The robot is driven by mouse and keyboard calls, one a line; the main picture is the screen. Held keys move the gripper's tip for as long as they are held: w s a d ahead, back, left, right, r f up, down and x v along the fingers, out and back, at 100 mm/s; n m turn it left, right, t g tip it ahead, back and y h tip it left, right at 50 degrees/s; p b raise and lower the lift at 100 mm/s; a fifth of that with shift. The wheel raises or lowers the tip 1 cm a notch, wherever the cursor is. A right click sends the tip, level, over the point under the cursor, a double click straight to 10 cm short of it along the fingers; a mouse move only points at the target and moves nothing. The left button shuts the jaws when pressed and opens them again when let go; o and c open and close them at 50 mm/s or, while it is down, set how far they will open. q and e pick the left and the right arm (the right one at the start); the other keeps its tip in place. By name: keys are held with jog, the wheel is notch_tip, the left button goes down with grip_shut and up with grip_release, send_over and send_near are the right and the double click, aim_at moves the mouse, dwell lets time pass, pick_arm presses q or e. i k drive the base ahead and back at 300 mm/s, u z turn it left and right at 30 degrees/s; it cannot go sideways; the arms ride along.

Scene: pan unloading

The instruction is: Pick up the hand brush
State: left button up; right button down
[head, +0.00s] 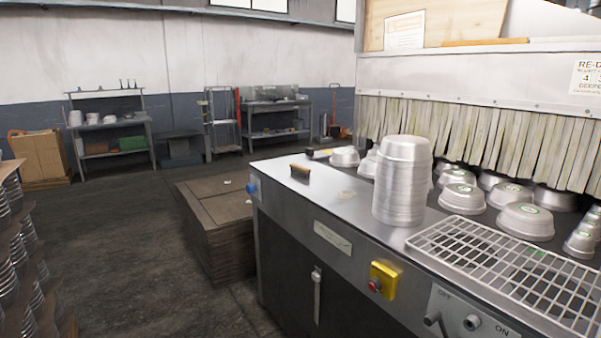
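A small brown and dark object that looks like the hand brush (300,171) lies on the metal top of the machine (320,182), near its far left end. It is small in the view, so its bristles and handle are hard to tell apart. Neither of my grippers is in the head view, and nothing touches the brush.
A dark and yellow item (318,153) lies just behind the brush. A tall stack of metal pans (402,180) stands to its right, with several upturned pans (463,198) beyond. A wire rack (500,262) lies nearer. Stacked brown sheets (215,215) stand left of the machine.

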aim_at(303, 172)
jog(key=u, duration=1)
jog(key=i, duration=3.45)
jog(key=z, duration=2.85)
jog(key=k, duration=0.45)
jog(key=z, duration=0.45)
